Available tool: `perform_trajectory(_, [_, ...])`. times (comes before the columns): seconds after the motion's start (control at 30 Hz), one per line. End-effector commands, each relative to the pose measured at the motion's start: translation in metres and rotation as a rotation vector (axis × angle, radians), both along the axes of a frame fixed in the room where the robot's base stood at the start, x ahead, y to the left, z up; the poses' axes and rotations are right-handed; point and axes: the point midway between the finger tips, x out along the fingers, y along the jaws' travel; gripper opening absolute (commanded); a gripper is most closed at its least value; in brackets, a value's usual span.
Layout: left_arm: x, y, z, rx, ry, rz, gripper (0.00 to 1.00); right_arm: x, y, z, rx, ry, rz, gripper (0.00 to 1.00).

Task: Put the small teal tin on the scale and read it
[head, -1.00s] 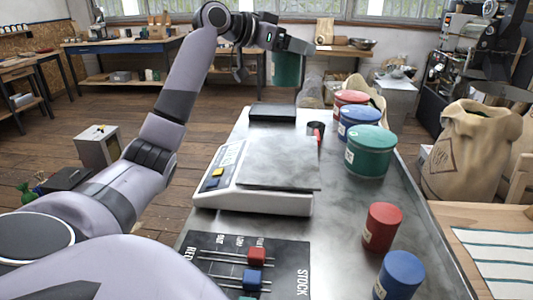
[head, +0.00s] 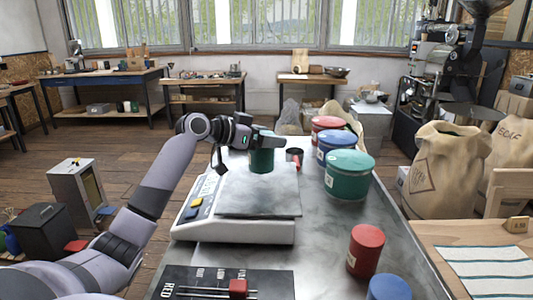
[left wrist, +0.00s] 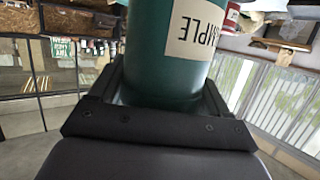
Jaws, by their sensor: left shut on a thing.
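My left gripper (head: 263,137) is shut on the small teal tin (head: 262,160), which is upright at the far part of the scale's grey plate (head: 258,196). I cannot tell whether the tin's base touches the plate. In the left wrist view the teal tin (left wrist: 158,70) fills the space between the fingers, with a cream label, partly seen and upside down. My right gripper is not in view.
Large red (head: 327,126), blue (head: 336,147) and teal (head: 349,180) tins stand right of the scale. A small red tin (head: 366,250) and a small blue tin (head: 389,287) are nearer. A dark cup with a red part (head: 295,157) is just beyond the plate. A black slider board (head: 270,281) lies in front.

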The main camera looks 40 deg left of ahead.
Motion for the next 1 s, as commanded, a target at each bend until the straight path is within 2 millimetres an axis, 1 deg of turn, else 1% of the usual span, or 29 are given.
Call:
perform_trajectory(0.13, [0.000, 0.000, -0.013, -0.002, 0.001, 0.002, 0.44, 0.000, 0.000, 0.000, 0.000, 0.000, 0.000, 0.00])
perform_trajectory(0.3, [0.000, 0.000, -0.039, -0.002, 0.002, 0.001, 0.44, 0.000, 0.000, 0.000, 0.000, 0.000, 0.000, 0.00])
perform_trajectory(0.33, [0.000, 0.000, -0.041, -0.002, 0.001, 0.002, 0.44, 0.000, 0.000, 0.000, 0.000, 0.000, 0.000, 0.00])
perform_trajectory(0.6, [0.000, 0.001, -0.043, 0.000, -0.002, 0.002, 0.44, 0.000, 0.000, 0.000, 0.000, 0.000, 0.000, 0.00])
perform_trajectory(0.73, [0.000, 0.000, -0.048, 0.000, -0.001, 0.001, 0.44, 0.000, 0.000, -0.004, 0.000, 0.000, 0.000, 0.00])
perform_trajectory(0.77, [0.000, 0.000, -0.046, 0.000, 0.000, 0.001, 0.87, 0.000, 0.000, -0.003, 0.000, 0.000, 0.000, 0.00])
perform_trajectory(0.8, [0.000, 0.000, -0.046, 0.000, 0.000, 0.001, 1.00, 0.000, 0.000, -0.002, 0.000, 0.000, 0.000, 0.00])
perform_trajectory(1.0, [0.000, 0.000, -0.046, 0.000, 0.000, 0.001, 1.00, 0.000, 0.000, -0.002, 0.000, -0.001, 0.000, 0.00])
